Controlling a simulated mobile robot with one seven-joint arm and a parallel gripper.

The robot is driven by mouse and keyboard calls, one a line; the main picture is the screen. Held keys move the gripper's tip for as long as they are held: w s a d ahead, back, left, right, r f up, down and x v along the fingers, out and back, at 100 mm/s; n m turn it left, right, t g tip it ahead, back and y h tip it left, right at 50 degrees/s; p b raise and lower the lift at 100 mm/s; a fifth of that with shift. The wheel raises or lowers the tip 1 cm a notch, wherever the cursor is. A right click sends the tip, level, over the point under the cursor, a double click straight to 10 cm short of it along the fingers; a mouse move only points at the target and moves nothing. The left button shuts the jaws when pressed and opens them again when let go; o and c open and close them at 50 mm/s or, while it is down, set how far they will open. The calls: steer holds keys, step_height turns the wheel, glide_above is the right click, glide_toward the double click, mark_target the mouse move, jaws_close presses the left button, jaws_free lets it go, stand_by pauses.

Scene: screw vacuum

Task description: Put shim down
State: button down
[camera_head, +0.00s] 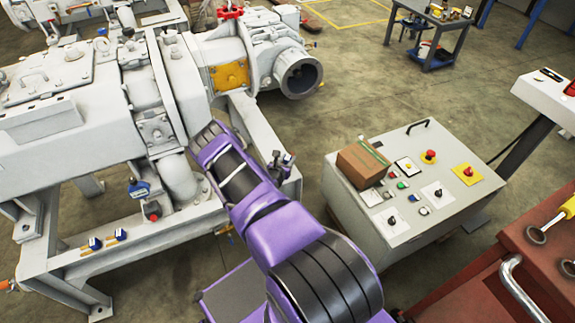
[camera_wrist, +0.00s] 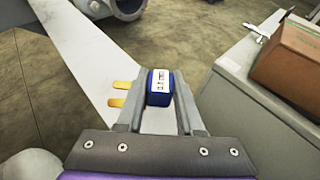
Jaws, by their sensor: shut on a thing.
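The shim appears to be a small blue block with a white marked label (camera_wrist: 160,88). In the wrist view it sits between the two grey fingers of my gripper (camera_wrist: 159,80), which is shut on it. Two yellow prongs (camera_wrist: 120,86) stick out to the left past the left finger; I cannot tell whether they belong to the block. A pale beam of the machine frame (camera_wrist: 85,55) lies beneath, and I cannot tell whether the shim touches it. In the head view my purple arm hides most of my gripper (camera_head: 282,160) near the frame's right end.
The white vacuum machine (camera_head: 60,125) fills the left. Two small blue items (camera_head: 95,243) (camera_head: 120,234) lie on its lower frame beam. Right of my arm stands a control box (camera_head: 410,205) bearing a brown carton (camera_head: 362,163). A red cabinet (camera_head: 520,265) is at lower right.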

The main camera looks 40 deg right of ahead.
steer(key=shift+f, duration=1.35)
steer(key=shift+f, duration=0.15)
steer(key=c, duration=0.5)
jaws_free()
steer(key=shift+c, duration=0.2)
steer(key=p+v, duration=0.2)
steer(key=v, duration=1)
steer(key=shift+r, duration=0.25)
